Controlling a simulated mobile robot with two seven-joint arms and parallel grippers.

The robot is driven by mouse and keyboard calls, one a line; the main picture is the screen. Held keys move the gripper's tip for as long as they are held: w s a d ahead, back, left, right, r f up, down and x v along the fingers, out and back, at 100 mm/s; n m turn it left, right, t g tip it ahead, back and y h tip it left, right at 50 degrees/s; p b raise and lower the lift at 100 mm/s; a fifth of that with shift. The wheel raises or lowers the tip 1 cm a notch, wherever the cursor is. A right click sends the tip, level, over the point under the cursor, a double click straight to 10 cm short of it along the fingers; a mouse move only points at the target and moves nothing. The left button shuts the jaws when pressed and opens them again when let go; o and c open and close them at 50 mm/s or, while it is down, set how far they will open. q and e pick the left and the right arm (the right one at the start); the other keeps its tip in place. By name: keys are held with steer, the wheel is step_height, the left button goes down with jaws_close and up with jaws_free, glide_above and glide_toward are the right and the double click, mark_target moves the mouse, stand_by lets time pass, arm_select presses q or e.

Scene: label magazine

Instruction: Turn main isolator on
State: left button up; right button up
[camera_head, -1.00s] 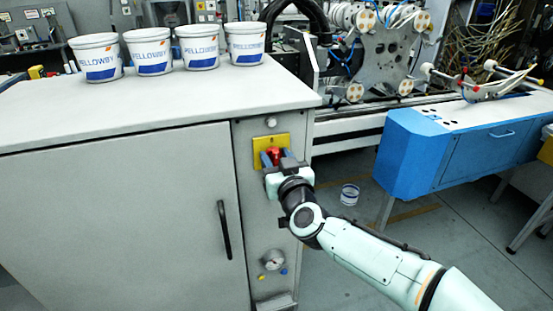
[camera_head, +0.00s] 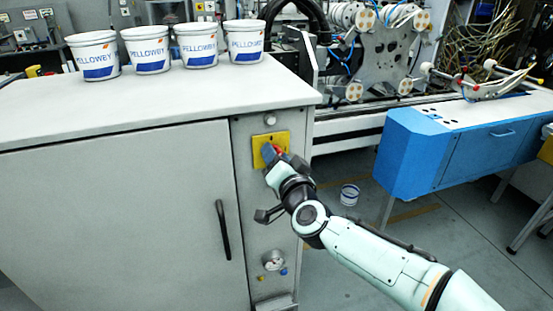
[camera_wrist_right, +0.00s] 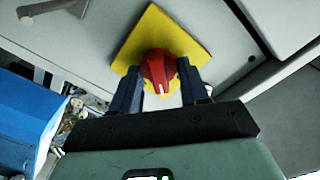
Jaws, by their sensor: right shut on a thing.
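The main isolator is a red rotary knob (camera_head: 279,150) on a yellow plate (camera_head: 257,143), set on the narrow grey panel at the cabinet's right end. My right gripper (camera_head: 272,153) is at the knob, its blue fingers around it and rolled over. In the right wrist view the red knob (camera_wrist_right: 158,70) sits between the two fingers (camera_wrist_right: 158,86), with the yellow plate (camera_wrist_right: 150,30) behind it and a white mark on the knob's near end. The gripper is shut on the knob and partly hides it in the head view. My left gripper is not in view.
A gauge (camera_head: 273,260) and small coloured buttons sit low on the panel. The cabinet door has a black handle (camera_head: 223,229). Several white tubs (camera_head: 195,45) stand on the cabinet top.

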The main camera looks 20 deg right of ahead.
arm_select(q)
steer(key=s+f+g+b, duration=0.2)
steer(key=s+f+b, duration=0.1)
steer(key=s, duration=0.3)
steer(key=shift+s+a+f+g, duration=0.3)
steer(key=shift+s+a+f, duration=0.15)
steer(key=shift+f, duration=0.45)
arm_select(e)
steer(key=shift+f+m, duration=0.15)
steer(key=shift+m, duration=4.75)
steer(key=o, duration=1)
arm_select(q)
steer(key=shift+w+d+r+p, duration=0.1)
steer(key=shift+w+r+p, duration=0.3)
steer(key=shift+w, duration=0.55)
arm_select(e)
steer(key=s, duration=1.3)
steer(key=shift+s+d, duration=0.2)
steer(key=shift+d, duration=0.05)
